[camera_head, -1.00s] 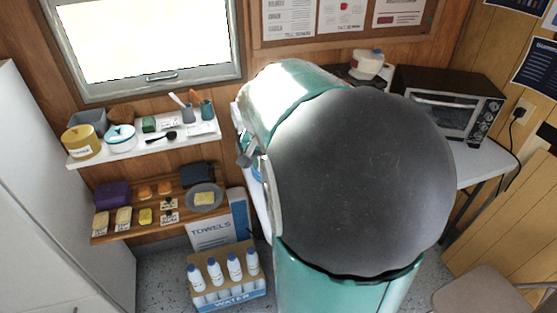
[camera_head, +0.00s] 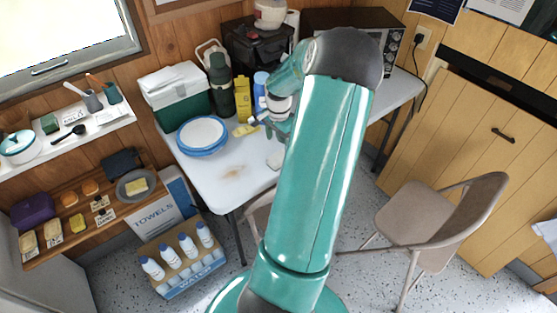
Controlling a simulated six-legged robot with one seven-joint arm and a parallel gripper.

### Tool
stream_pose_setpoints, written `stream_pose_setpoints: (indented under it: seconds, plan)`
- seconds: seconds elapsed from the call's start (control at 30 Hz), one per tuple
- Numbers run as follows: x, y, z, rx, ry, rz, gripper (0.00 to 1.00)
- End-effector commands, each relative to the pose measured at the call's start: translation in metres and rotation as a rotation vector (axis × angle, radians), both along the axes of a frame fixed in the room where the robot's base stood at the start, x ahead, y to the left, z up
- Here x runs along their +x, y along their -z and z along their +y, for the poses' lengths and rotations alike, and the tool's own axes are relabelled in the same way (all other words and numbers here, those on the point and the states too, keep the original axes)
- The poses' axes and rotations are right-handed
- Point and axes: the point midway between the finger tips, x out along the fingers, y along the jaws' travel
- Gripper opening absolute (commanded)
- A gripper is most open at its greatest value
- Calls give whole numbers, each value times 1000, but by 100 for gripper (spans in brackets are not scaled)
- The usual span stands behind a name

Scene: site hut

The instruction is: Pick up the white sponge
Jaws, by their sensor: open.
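A small whitish block (camera_head: 274,160), which looks like the white sponge, lies on the white table (camera_head: 215,172) close to the left edge of my arm. It is small in the picture, and my arm may cover part of it. My gripper (camera_head: 262,124) is over the table, above and behind the block in the picture, beside a yellow item (camera_head: 245,130). It is open. My arm hides part of the table to the right, and I see nothing held between the fingers.
A stack of blue-rimmed plates (camera_head: 202,134), a green cooler (camera_head: 176,92), a dark flask (camera_head: 221,84) and a yellow carton (camera_head: 242,97) crowd the table's back left. A beige chair (camera_head: 430,215) stands right. Shelves (camera_head: 85,222) hang left.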

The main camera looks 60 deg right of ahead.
Motion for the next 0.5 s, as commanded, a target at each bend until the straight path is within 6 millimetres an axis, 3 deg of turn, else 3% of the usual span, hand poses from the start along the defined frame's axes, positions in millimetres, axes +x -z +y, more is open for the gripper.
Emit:
stream_pose_setpoints:
  seconds: [0.1,0.37,0.5]
  plan:
    - [1,22,0,4,-1,1,71]
    - [1,42,0,2,-2,-1,71]
    - [0,62,0,5,-1,-2,71]
